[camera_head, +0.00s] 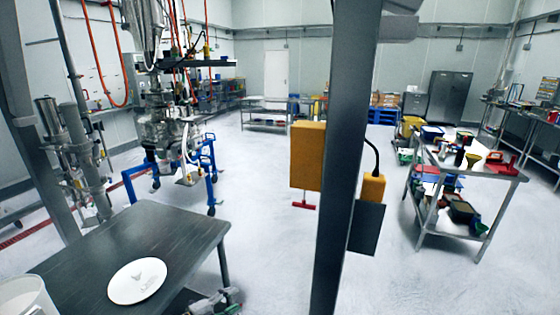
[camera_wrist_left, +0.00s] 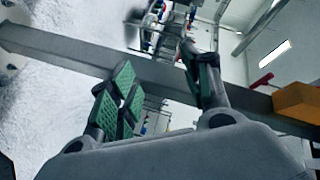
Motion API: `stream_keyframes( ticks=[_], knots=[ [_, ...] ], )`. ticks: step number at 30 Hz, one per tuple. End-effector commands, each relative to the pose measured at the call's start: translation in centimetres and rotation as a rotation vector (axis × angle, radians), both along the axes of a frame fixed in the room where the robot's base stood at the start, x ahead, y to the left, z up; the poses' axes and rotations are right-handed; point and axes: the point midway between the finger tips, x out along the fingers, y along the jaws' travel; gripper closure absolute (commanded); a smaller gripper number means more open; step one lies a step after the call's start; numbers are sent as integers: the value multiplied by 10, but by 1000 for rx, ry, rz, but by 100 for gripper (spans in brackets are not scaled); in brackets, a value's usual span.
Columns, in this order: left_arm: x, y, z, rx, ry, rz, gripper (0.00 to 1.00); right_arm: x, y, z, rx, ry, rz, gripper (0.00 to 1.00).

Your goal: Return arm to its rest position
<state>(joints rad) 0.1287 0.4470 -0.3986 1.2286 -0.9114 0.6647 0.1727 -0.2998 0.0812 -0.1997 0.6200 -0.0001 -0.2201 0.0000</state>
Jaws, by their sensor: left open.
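My left gripper (camera_head: 226,298) shows at the bottom edge of the head view, low beside the right side of the dark table, with most of its arm out of frame. In the left wrist view its green-padded fingers (camera_wrist_left: 162,78) are spread apart with nothing between them. My right gripper is in neither view.
The dark table (camera_head: 150,235) bears a white round plate (camera_head: 137,281) and a white container (camera_head: 25,297), cut off at the left edge. A grey post (camera_head: 340,170) with yellow boxes (camera_head: 308,155) stands right of centre. A cluttered steel table (camera_head: 495,167) is farther right. Open floor lies between.

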Motion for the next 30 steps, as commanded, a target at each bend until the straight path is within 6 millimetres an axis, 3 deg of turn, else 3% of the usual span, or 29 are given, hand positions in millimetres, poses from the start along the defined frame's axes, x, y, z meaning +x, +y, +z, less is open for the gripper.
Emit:
stream_keyframes(
  ticks=[1, 8, 14, 23, 30],
  knots=[
    [-5, 8, -23, -26, 51, 67, 51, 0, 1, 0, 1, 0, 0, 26],
    [-33, 47, -112, -105, 259, 350, 51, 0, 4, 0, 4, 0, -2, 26],
    [-78, 75, -187, -136, 440, 559, 51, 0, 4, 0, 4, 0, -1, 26],
    [-172, 103, -285, -146, 706, 821, 51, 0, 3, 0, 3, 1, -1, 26],
    [-263, 112, -348, -132, 916, 999, 51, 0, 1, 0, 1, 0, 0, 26]
  ],
)
